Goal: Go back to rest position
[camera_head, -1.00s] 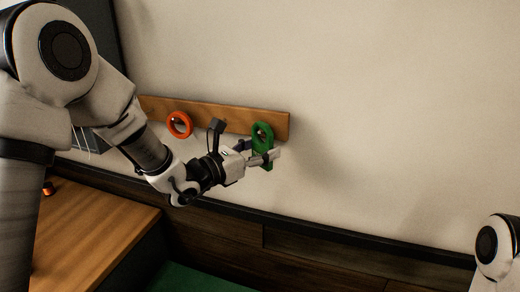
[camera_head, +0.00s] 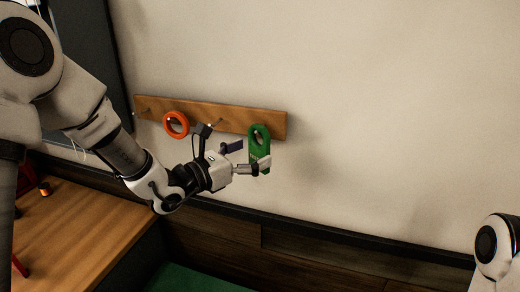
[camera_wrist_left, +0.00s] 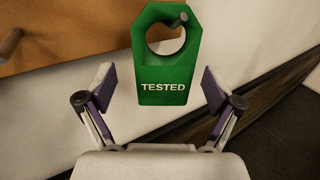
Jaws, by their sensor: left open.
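My left gripper (camera_head: 246,158) is open and empty, a little below and in front of the green tag (camera_head: 259,147). In the left wrist view the tag (camera_wrist_left: 166,72) reads "TESTED" and hangs by its round hole on a peg (camera_wrist_left: 180,20). The open fingers (camera_wrist_left: 155,98) stand apart on both sides below it, not touching it. The tag hangs at the right end of the wooden peg rail (camera_head: 195,111). My right gripper is not in view; only part of the right arm shows at the lower right.
An orange-red ring (camera_head: 176,124) hangs on the rail left of the tag. A wooden table (camera_head: 85,232) with a small orange and black item (camera_head: 45,189) is at lower left. A red object (camera_head: 20,266) shows at the left edge. The wall to the right is bare.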

